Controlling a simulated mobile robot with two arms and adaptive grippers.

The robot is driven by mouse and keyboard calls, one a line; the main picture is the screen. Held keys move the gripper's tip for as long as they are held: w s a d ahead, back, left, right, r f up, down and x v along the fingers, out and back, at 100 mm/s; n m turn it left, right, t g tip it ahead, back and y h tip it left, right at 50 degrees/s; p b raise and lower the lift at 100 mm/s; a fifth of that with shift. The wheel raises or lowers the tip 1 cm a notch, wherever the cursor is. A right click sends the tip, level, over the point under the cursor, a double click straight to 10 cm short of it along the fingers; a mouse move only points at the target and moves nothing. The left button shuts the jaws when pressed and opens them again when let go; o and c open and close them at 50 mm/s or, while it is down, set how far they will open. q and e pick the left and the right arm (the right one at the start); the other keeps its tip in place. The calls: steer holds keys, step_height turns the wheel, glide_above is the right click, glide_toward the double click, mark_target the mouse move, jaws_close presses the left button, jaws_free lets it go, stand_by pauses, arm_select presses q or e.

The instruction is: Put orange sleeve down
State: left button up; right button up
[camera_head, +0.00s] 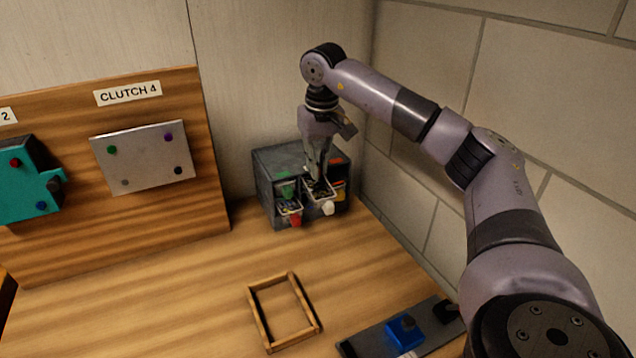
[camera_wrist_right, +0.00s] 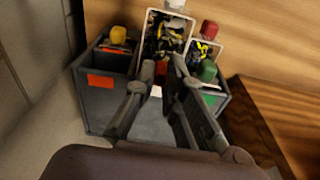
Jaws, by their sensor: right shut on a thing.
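My right gripper (camera_head: 318,182) points down into the white-tabbed pulled-out bin (camera_head: 323,206) of the dark grey bin cabinet. In the right wrist view its fingertips (camera_wrist_right: 165,62) reach to that bin, which holds several small dark and yellow parts. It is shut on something. A small reddish-orange patch (camera_wrist_right: 172,82), likely the orange sleeve, shows between the fingers, mostly hidden by them. My left gripper is not in view.
The grey cabinet (camera_head: 262,180) also has red-tabbed (camera_head: 293,218), green-tabbed (camera_head: 287,188) and yellow-tabbed bins. A wooden frame (camera_head: 262,318) lies on the table. A blue block (camera_head: 405,331) sits on a dark strip in front. The clutch board (camera_head: 210,205) stands left; a brick wall is right.

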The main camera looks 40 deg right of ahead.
mark_target(318, 194)
steer(key=shift+f, duration=2.55)
steer(key=shift+f, duration=0.1)
steer(key=o, duration=0.4)
steer(key=r, duration=0.8)
steer(key=s+r+b, duration=0.1)
steer(key=r, duration=0.3)
steer(key=shift+s+a+r, duration=0.1)
steer(key=shift+a, duration=0.15)
